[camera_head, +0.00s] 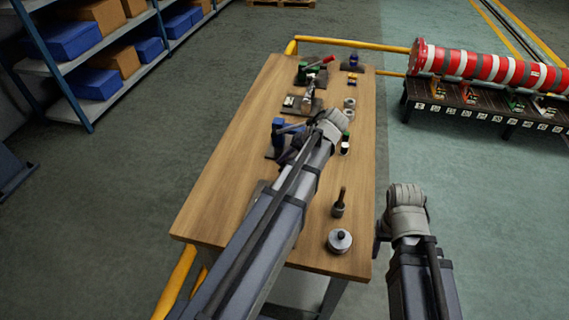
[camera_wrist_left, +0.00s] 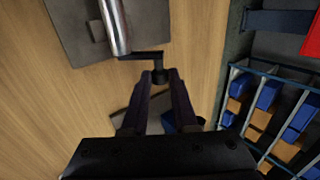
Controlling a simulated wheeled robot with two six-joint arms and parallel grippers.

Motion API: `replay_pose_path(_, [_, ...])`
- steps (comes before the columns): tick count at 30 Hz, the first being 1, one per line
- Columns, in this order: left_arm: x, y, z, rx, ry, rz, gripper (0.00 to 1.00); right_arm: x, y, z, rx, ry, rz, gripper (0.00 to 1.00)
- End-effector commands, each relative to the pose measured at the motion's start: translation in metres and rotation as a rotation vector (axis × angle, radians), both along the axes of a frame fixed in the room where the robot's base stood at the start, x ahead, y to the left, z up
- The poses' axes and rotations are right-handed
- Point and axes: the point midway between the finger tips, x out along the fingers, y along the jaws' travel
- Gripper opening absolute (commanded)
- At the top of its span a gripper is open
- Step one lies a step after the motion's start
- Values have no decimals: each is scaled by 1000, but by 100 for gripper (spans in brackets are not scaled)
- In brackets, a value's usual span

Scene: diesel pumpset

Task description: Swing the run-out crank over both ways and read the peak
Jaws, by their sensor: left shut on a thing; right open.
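My left gripper (camera_head: 289,157) is over the middle of the workbench. In the left wrist view its fingers (camera_wrist_left: 160,84) are shut on the dark handle of the crank (camera_wrist_left: 142,55). The crank's thin arm runs left to the end of a silver cylinder (camera_wrist_left: 116,28) above a grey plate (camera_wrist_left: 75,30). In the head view my left arm covers most of this fixture; only a grey edge (camera_head: 258,188) shows. My right gripper (camera_head: 381,236) is open and empty, beside the bench's right edge. I cannot make out a dial reading.
The wooden bench (camera_head: 230,150) also carries a blue fixture (camera_head: 278,137), a plate with a silver part (camera_head: 302,104), a dark-handled tool (camera_head: 339,204) and a round metal piece (camera_head: 339,241). A red-and-white cylinder (camera_head: 490,68) lies on a rack at right. The bench's left side is clear.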

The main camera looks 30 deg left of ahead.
Motion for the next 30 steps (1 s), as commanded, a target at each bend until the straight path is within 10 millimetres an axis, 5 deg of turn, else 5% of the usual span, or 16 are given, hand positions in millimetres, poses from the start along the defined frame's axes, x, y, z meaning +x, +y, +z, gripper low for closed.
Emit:
replay_pose_path(17, [0, -2, 1, 27, 8, 0, 0, 0, 0, -3, 0, 0, 0, 57])
replay_pose_path(18, [0, -2, 1, 27, 8, 0, 31, 0, 0, -3, 0, 0, 0, 57])
replay_pose_path(25, [0, -2, 1, 28, 8, 0, 56, 0, 0, -3, 0, 0, 0, 57])
replay_pose_path(30, [0, -2, 1, 28, 8, 0, 56, 0, 0, -3, 0, 0, 0, 57])
